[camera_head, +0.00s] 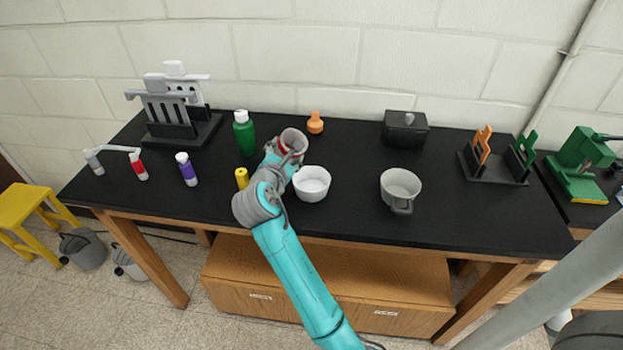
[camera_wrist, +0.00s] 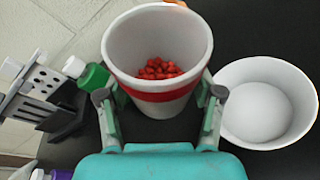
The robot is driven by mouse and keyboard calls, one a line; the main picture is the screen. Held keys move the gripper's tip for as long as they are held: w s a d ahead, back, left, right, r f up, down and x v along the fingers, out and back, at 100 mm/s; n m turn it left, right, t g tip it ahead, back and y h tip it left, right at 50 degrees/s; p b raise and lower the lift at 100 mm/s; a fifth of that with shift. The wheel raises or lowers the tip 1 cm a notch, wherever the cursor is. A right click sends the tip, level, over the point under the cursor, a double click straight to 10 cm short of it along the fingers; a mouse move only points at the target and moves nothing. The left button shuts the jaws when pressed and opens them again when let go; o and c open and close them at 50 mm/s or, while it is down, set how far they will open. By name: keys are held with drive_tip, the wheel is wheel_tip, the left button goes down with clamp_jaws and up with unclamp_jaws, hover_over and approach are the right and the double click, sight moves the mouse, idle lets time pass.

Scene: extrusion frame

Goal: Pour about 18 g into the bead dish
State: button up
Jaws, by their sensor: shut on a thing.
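My gripper (camera_wrist: 160,112) is shut on a white cup (camera_wrist: 120,42) with a red band, one finger on each side. Red beads (camera_wrist: 158,69) lie in the bottom of the cup. In the head view the cup (camera_head: 293,138) is at the end of my arm, beside and slightly behind a white bowl (camera_head: 312,190), likely the bead dish. In the wrist view the bowl (camera_wrist: 295,85) is just right of the cup. Its visible inside is plain white, with no red beads seen. The cup looks close to upright or slightly tilted.
A green bottle (camera_head: 244,134) and a yellow bottle (camera_head: 241,178) stand left of the cup. An orange item (camera_head: 315,123) is behind it. A grey mug (camera_head: 400,185) is to the right, and a dark box (camera_head: 405,128) at the back. The black tabletop (camera_head: 350,160) is clear between bowl and mug.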

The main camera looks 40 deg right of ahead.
sight(293, 157)
drive_tip(key=shift+s+d+m+t, duration=0.15)
drive_tip(key=shift+s+m+t, duration=0.15)
drive_tip(key=shift+s+m, duration=0.1)
drive_tip(key=shift+s+m+t+h, duration=0.1)
drive_tip(key=shift+m+t+h, duration=0.2)
drive_tip(key=shift+m, duration=0.4)
drive_tip(key=shift+r+m+t, duration=0.3)
drive_tip(key=shift+r+m, duration=0.15)
drive_tip(key=shift+m, duration=0.15)
drive_tip(key=shift+f+m+t+h, duration=0.3)
drive_tip(key=shift+m+h, duration=0.2)
drive_tip(key=shift+m, duration=0.3)
drive_tip(key=shift+r+m+h, duration=0.3)
drive_tip(key=shift+r+m, duration=0.2)
drive_tip(key=shift+m, duration=0.4)
drive_tip(key=shift+s+f+m+t, duration=0.25)
drive_tip(key=shift+m+t, duration=0.15)
drive_tip(key=shift+m, duration=0.3)
drive_tip(key=shift+h, duration=0.3)
drive_tip(key=shift+s+d+r+m+h+p, duration=0.15)
drive_tip(key=shift+r+m+h+p, duration=0.15)
drive_tip(key=shift+m, duration=0.35)
drive_tip(key=shift+s+a+r+m+h+p, duration=0.15)
drive_tip(key=shift+r+m+h+p, duration=0.15)
drive_tip(key=shift+m, duration=0.4)
drive_tip(key=shift+s+d+r+m+h+p, duration=0.2)
drive_tip(key=shift+m+p, duration=0.2)
drive_tip(key=shift+m, duration=0.25)
idle(0.7)
